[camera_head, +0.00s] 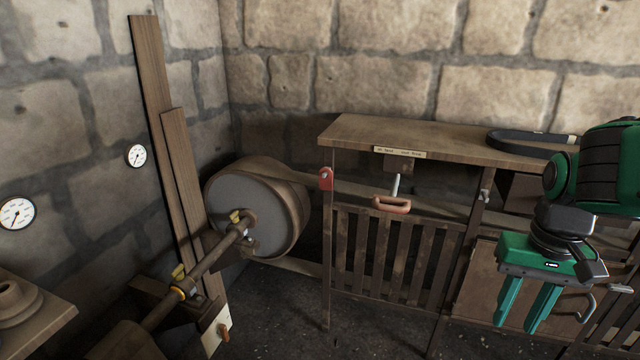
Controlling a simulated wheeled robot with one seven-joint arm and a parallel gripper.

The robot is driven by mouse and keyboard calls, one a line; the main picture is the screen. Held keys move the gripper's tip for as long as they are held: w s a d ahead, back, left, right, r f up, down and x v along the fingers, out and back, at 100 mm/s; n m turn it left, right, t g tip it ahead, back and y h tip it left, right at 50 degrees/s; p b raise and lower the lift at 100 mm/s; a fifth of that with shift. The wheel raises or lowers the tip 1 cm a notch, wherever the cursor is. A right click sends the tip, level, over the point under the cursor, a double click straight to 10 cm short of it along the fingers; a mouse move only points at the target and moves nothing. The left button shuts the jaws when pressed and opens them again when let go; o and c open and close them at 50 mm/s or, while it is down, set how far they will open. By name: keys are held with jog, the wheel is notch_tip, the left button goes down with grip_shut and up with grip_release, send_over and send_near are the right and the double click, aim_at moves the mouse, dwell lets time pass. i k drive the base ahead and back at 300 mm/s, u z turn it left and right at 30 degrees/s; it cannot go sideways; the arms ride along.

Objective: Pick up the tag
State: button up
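A small red tag (326,178) with a pale spot near its top hangs at the left front post of the wooden bench, just below the benchtop. It is the thing that looks most like the tag; what holds it there is too small to tell. My gripper (517,326) is at the right, in front of the bench, with its green fingers pointing down. The fingers are apart with nothing visible between them. It is well to the right of the red tag and lower in the picture.
The bench (420,131) has a lettered plate (399,152), a handled lever (391,204) and a black belt-like loop (520,148). A large drum (245,212) on a shaft stands left of the tag. Planks (184,185) lean on the wall, which bears two gauges (17,213).

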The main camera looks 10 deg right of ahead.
aim_at(326, 183)
jog(key=i, duration=1)
jog(key=u, duration=0.6)
jog(key=k, duration=1.25)
jog(key=z, duration=0.5)
jog(key=i, duration=0.75)
jog(key=u, duration=0.05)
